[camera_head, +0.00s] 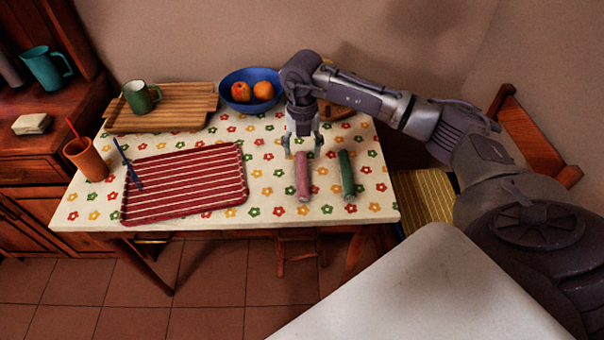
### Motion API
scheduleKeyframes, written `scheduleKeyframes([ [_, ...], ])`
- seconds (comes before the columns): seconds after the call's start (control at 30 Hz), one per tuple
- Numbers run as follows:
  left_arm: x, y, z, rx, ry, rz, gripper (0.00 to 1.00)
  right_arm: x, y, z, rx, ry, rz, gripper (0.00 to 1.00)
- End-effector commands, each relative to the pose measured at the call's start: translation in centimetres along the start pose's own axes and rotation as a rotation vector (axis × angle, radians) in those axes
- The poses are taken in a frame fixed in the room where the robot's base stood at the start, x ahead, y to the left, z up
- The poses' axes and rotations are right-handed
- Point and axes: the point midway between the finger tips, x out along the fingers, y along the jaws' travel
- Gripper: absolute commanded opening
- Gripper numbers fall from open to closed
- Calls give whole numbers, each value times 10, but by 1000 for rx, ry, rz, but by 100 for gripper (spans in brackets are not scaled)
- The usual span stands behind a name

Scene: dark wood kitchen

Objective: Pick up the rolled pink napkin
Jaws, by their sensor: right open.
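The rolled pink napkin (302,178) lies on the flower-patterned tablecloth at the right part of the table (272,205), its length running from front to back. A rolled green napkin (347,174) lies beside it on the right, with a gap between them. My right gripper (303,150) points down over the far end of the pink napkin. Its fingers are open, and nothing shows between them. I cannot tell exactly how high the fingertips are above the napkin. My left gripper is not in view.
A red striped tray (185,184) lies left of the napkins. A blue bowl with fruit (250,89) and a wooden tray (172,120) with a green mug (140,97) stand behind. An orange cup (86,160) is at far left. Cloth is clear in front of the napkins.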

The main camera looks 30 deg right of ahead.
Motion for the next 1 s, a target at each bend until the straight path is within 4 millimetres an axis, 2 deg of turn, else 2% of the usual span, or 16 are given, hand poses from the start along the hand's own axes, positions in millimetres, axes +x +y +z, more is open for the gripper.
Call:
scheduleKeyframes([
  [0.1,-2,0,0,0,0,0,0,20,0,-1,-1,2,0,62],
  [0.37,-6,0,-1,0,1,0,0,40,1,-2,-3,3,1,62],
  [0.63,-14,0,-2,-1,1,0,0,79,2,-4,-3,3,2,62],
  [0.73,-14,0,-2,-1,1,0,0,86,2,-4,-3,2,3,62],
  [0.93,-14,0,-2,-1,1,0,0,87,2,-4,-4,1,3,62],
  [0.97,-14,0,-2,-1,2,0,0,87,2,-4,-4,1,3,61],
  [1.0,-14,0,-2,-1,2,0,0,87,2,-4,-4,1,3,54],
])
